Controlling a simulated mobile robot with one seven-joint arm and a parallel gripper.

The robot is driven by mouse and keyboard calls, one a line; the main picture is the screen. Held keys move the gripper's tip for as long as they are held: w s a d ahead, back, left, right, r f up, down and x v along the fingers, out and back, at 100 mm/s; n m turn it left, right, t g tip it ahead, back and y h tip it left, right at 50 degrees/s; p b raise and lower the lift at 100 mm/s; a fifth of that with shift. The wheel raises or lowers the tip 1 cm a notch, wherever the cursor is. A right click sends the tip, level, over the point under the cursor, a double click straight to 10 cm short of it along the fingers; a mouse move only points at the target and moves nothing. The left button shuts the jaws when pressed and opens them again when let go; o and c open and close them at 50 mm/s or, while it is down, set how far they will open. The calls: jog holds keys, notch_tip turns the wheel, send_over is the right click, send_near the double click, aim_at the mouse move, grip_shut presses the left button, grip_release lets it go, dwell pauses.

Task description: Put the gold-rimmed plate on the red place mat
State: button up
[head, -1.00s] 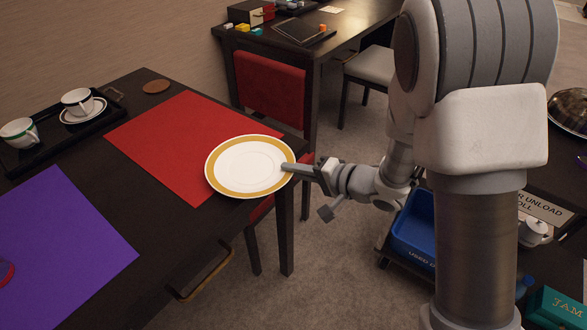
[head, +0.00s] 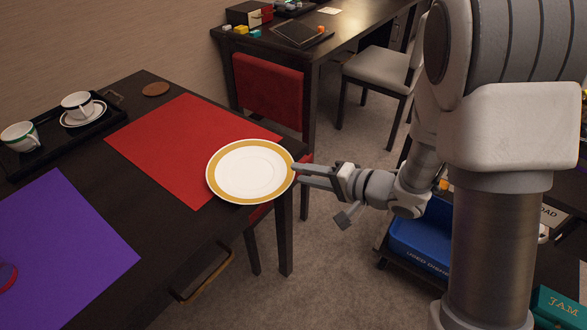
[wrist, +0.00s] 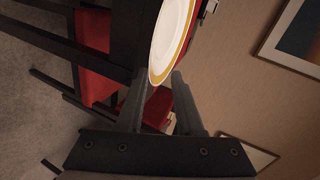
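The white plate with a gold rim (head: 252,171) appears level over the near right corner of the red place mat (head: 165,143). Its near right rim reaches the table's edge, and it hides that part of the mat. My gripper (head: 303,175) is just right of the plate, with its fingers pointing at the rim. In the wrist view, the fingers (wrist: 160,75) are spread with a gap between them, and the plate (wrist: 171,38) is at and beyond their tips. Whether a fingertip still touches the rim cannot be told.
A purple mat (head: 60,250) lies at the near left. A black tray (head: 55,145) with two cups stands behind it, and a brown coaster (head: 156,88) lies at the back. A red chair (head: 270,90) stands beyond the table. A blue bin (head: 420,240) is below right.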

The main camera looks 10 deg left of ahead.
jog(key=p+v, duration=0.2)
jog(key=v, duration=0.6)
jog(key=w+d+r+t+h, duration=0.3)
jog(key=d+r+h, duration=0.3)
jog(key=d, duration=0.2)
jog(key=w+d+r+t+h, duration=0.3)
jog(key=d+r+h, duration=0.2)
jog(key=d, duration=0.3)
jog(key=s+r+n+g+h, duration=0.1)
jog(key=s+r+g, duration=0.15)
jog(key=s, duration=0.85)
jog(key=s+r+n+g+h, duration=0.1)
jog(key=s+r+n+g, duration=0.15)
jog(key=s, duration=0.75)
notch_tip(320, 180, up, 18)
jog(key=p, duration=1.9)
jog(key=shift+d+m+g, duration=0.25)
jog(key=shift+m+g, duration=0.05)
jog(key=shift+m, duration=0.05)
